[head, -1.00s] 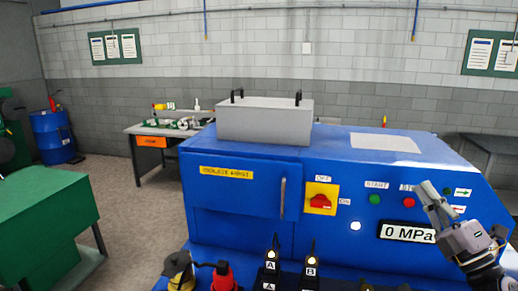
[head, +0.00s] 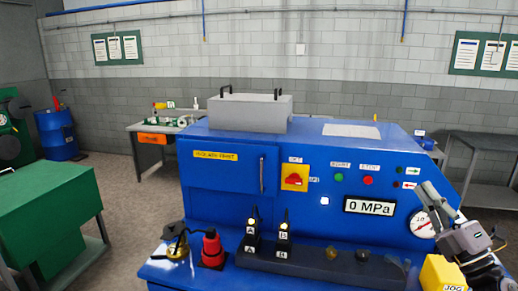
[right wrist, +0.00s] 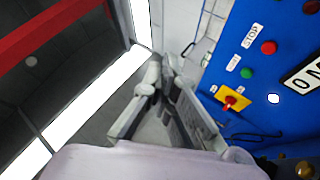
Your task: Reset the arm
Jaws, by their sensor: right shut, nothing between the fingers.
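My right gripper (head: 434,198) is at the right of the head view, in front of the right end of the blue machine (head: 228,206). Its fingers are shut, point up and to the left, and hold nothing. In the right wrist view the closed fingers (right wrist: 157,80) point up the picture, with the machine's panel to their right. In the head view the gripper overlaps the area beside the round gauge (head: 422,224). My left gripper is not in view.
A grey box (head: 250,113) sits on top. A green cabinet (head: 45,205) stands at the left; floor between is clear.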

